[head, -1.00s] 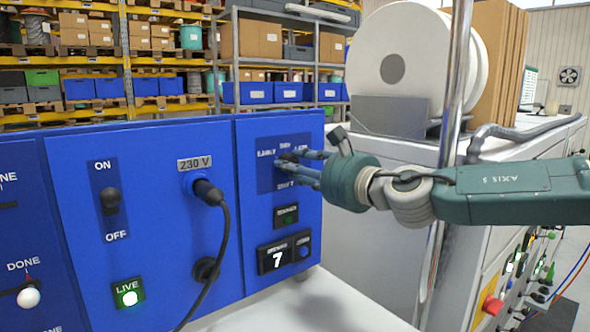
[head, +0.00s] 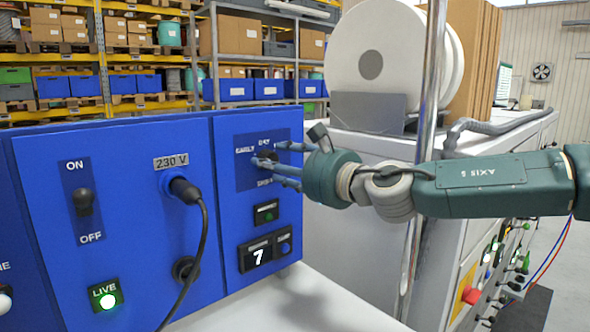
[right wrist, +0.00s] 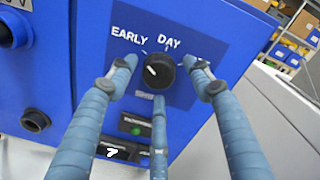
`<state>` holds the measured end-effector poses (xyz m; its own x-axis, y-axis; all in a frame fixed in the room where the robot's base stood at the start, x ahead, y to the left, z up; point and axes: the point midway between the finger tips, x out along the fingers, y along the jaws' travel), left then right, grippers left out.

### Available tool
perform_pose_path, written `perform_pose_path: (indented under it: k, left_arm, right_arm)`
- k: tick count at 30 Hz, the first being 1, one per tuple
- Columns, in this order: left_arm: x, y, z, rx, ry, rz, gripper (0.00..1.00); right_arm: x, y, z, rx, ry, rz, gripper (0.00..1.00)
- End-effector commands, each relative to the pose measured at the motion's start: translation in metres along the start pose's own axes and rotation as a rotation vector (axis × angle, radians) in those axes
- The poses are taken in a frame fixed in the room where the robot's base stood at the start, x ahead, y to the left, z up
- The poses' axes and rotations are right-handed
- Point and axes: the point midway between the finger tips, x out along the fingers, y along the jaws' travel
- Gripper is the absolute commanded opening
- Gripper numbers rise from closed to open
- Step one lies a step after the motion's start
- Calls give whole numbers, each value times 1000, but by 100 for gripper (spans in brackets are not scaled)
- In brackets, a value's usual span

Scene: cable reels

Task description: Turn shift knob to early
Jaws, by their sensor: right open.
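The black round shift knob (right wrist: 159,70) sits on a dark blue plate (right wrist: 130,68) on the blue control box. EARLY is printed to its upper left and DAY above it; the right-hand label is mostly hidden by a finger. A white mark shows on the left part of the knob. My right gripper (right wrist: 160,76) is open, its three fingers spread around the knob with visible gaps, one left, one right, one below. In the head view my right gripper (head: 268,155) reaches in from the right and partly covers the knob. My left gripper is not in view.
The box also carries an ON/OFF switch (head: 84,202), a 230 V plug with a black cable (head: 183,189), a green LIVE lamp (head: 106,294) and a display reading 7 (head: 258,256). A chrome post (head: 427,130) stands behind my right arm.

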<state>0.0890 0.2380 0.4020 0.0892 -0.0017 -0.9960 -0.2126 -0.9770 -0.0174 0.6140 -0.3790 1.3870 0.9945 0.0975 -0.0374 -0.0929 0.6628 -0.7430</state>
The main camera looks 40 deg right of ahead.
Motion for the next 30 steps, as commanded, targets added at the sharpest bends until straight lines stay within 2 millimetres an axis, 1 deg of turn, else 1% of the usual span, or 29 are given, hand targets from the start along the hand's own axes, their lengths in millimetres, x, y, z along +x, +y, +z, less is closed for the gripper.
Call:
perform_pose_path:
  k: [5,15,21,25,30]
  left_arm:
    - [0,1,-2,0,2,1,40]
    - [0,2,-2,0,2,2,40]
    - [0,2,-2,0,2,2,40]
    - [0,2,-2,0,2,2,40]
    - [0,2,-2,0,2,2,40]
  right_arm:
    - [-20,-2,2,-2,-3,-3,50]
    - [-71,-2,0,-2,-1,-2,50]
    - [-98,-1,-2,1,1,-1,50]
    - [-109,0,-2,1,1,1,50]
    - [-115,1,-4,3,3,3,50]
